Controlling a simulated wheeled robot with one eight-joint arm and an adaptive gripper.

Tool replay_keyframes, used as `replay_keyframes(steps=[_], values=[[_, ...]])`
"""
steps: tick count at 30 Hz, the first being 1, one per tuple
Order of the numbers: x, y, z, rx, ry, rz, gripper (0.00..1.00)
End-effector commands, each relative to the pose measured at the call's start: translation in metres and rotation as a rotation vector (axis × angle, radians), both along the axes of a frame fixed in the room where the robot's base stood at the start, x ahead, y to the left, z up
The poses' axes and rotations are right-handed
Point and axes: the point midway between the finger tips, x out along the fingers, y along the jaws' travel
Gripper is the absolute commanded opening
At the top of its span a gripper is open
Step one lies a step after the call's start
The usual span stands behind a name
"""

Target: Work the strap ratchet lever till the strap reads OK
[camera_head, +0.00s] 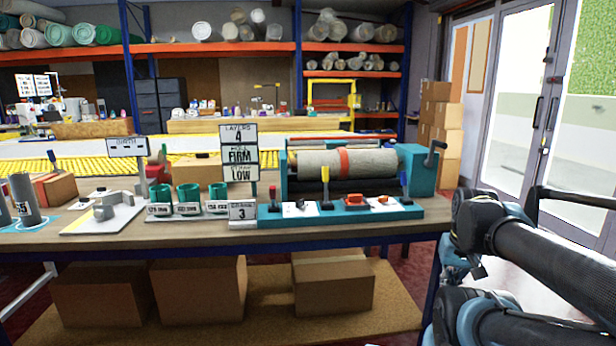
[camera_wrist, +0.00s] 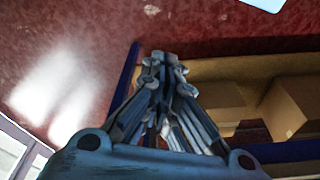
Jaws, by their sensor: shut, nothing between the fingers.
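The rolling machine (camera_head: 277,217) is teal and stands on the bench, holding a grey rolled rug (camera_head: 329,164) with an orange strap (camera_head: 343,161) around it. On its front ledge are a red-handled lever (camera_head: 272,191), a yellow-handled lever (camera_head: 325,176) and a blue-handled lever (camera_head: 404,179). An orange piece (camera_head: 356,200) lies there too; I cannot tell which part is the strap ratchet lever. The sign (camera_head: 240,153) reads LAYERS 4, FIRM and LOW. My gripper (camera_wrist: 161,58) is shut and empty in the wrist view, above the floor beside the bench, away from the machine.
A dark crank (camera_head: 435,153) juts from the machine's right end. Several teal cups (camera_head: 188,196) and a small sign reading 3 (camera_head: 242,212) stand left of it. Cardboard boxes (camera_head: 198,289) sit under the bench. Glass doors (camera_head: 523,100) are at right.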

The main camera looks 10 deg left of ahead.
Motion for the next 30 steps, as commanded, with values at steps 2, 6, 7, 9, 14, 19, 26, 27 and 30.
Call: replay_keyframes(steps=[2, 6, 7, 9, 14, 19, 26, 27, 30], values=[[0.007, 0.008, 0.006, 0.032, 0.005, -0.004, 0.0], [0.022, 0.027, 0.018, 0.115, 0.016, -0.016, 0.0], [0.026, 0.032, 0.02, 0.135, 0.02, -0.019, 0.0], [0.034, 0.043, 0.027, 0.181, 0.028, -0.024, 0.0], [0.054, 0.067, 0.042, 0.286, 0.046, -0.036, 0.0], [0.076, 0.093, 0.058, 0.397, 0.068, -0.046, 0.0], [0.109, 0.126, 0.08, 0.546, 0.1, -0.058, 0.0], [0.114, 0.131, 0.084, 0.571, 0.106, -0.06, 0.0], [0.129, 0.144, 0.094, 0.636, 0.121, -0.063, 0.0]])
